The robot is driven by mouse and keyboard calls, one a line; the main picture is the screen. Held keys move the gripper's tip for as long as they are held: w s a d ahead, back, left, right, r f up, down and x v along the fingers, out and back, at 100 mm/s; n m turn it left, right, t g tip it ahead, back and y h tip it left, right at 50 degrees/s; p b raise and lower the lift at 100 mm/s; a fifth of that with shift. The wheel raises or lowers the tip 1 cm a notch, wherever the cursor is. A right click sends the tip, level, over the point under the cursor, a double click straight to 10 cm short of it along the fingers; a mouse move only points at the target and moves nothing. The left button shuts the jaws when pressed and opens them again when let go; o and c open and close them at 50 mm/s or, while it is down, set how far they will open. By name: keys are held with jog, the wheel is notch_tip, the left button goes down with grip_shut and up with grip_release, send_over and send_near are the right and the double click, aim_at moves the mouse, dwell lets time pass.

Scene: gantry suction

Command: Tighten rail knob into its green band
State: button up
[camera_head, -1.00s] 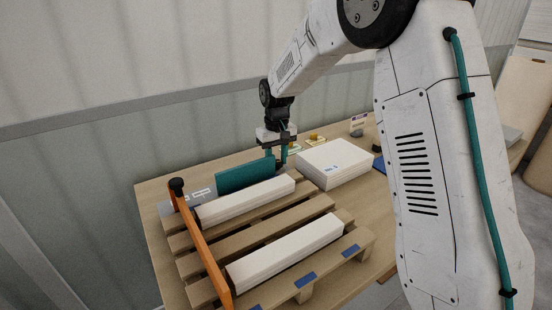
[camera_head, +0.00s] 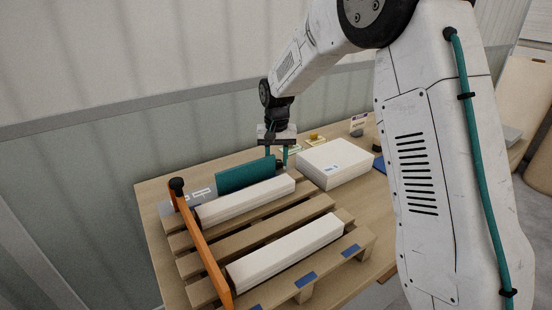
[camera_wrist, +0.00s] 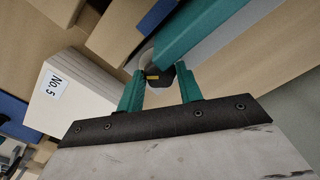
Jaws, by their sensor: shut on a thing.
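The rail knob (camera_wrist: 158,77) is black with a yellow mark and sits at the end of a teal rail block (camera_wrist: 205,22). In the head view the teal block (camera_head: 245,174) stands on the far side of the table, at the pallet's back edge. My gripper (camera_wrist: 160,88) has its two teal fingers on either side of the knob and is shut on it. In the head view my gripper (camera_head: 277,160) points down at the block's right end, where the knob is mostly hidden. I cannot make out a green band or where the knob's mark stands against one.
A white stack (camera_head: 335,163), labelled No.5 in the wrist view, stands close to the right of my gripper. Small items lie behind it.

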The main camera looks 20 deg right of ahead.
aim_at(277, 161)
jog(key=o, duration=1)
jog(key=shift+r, duration=0.1)
notch_tip(277, 161, up, 8)
jog(key=shift+f, duration=0.2)
